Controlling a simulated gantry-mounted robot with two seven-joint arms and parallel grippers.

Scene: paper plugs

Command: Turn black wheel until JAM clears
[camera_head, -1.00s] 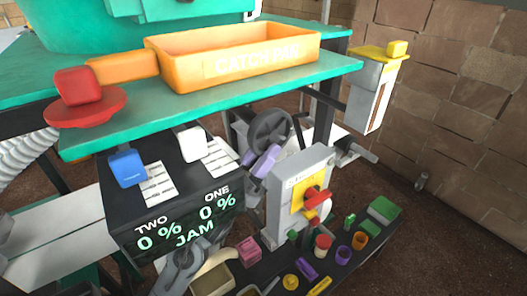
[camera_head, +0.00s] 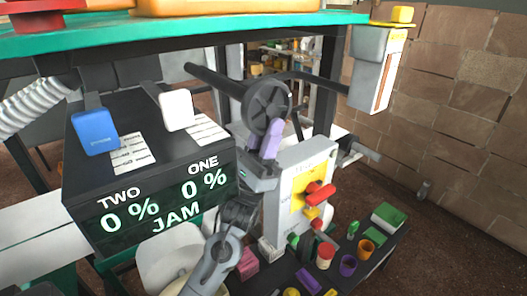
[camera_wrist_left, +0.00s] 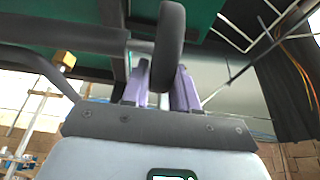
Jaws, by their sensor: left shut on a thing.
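The black wheel (camera_head: 255,100) is a spoked handwheel on a dark shaft, right of the display box. My left gripper (camera_head: 272,132) has purple fingers and is shut on the lower right part of the wheel's rim. In the left wrist view the rim (camera_wrist_left: 168,45) stands edge-on, with its lower part between the fingers of my left gripper (camera_wrist_left: 163,85). The display (camera_head: 160,205) reads TWO 0 %, ONE 0 % and JAM in pale letters. My right gripper is not in view.
A grey box (camera_head: 300,190) with a red and yellow switch (camera_head: 318,190) stands close right of my left gripper. A dark bench (camera_head: 372,262) holds several small coloured objects. A green shelf (camera_head: 190,28) runs above. Blue (camera_head: 95,130) and white (camera_head: 176,110) paddles top the display box.

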